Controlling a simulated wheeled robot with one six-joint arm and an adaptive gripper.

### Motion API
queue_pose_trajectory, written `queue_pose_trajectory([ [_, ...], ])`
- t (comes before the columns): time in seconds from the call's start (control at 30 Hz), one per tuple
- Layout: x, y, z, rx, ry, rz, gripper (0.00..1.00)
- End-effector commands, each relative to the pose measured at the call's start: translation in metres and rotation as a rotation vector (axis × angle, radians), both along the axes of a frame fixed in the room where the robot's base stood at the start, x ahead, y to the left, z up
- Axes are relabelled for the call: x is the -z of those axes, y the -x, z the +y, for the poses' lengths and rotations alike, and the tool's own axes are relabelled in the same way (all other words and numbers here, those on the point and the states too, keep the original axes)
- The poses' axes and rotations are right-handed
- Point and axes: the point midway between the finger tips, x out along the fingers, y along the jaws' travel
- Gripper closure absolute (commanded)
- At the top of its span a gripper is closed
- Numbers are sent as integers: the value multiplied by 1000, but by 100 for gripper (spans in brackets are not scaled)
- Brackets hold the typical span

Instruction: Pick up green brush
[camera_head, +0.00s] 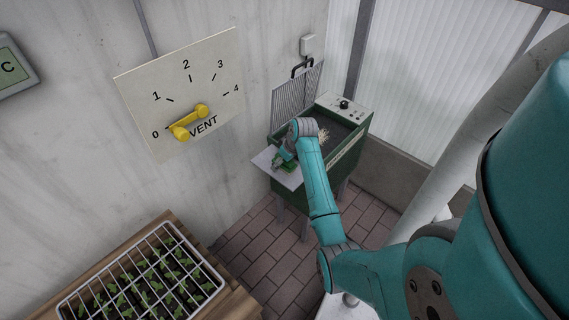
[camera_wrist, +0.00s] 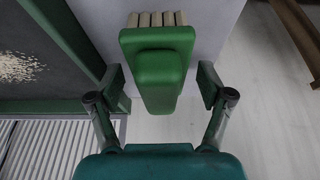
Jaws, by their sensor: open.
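The green brush (camera_wrist: 158,72) shows in the wrist view, with its green handle toward me and a row of pale bristles (camera_wrist: 157,19) at its far end. It lies on a light grey side shelf (camera_wrist: 212,30). My gripper (camera_wrist: 160,86) is open, with one finger on each side of the handle and a visible gap on both sides. In the head view my gripper (camera_head: 284,156) is over the shelf (camera_head: 268,162), and a bit of the green brush (camera_head: 285,167) shows below it. The arm hides part of it there.
The shelf is on the side of a green bin (camera_head: 345,157) with a control panel (camera_head: 344,106). A pale pile of grains (camera_wrist: 20,67) lies in the bin. A grille (camera_head: 298,92) stands behind. A caged seedling tray (camera_head: 145,283) is at lower left, and a vent dial (camera_head: 182,95) is on the wall.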

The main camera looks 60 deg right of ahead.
Motion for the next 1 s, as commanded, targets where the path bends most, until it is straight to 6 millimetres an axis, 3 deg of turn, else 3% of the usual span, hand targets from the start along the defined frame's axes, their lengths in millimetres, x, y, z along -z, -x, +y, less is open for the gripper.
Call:
queue_pose_trajectory([
  [0.13,0,0,0,0,0,0,23],
  [0.4,0,0,0,0,0,0,88],
  [0.73,-7,0,0,0,1,-2,88],
  [1.0,-52,-1,-1,0,3,-3,88],
])
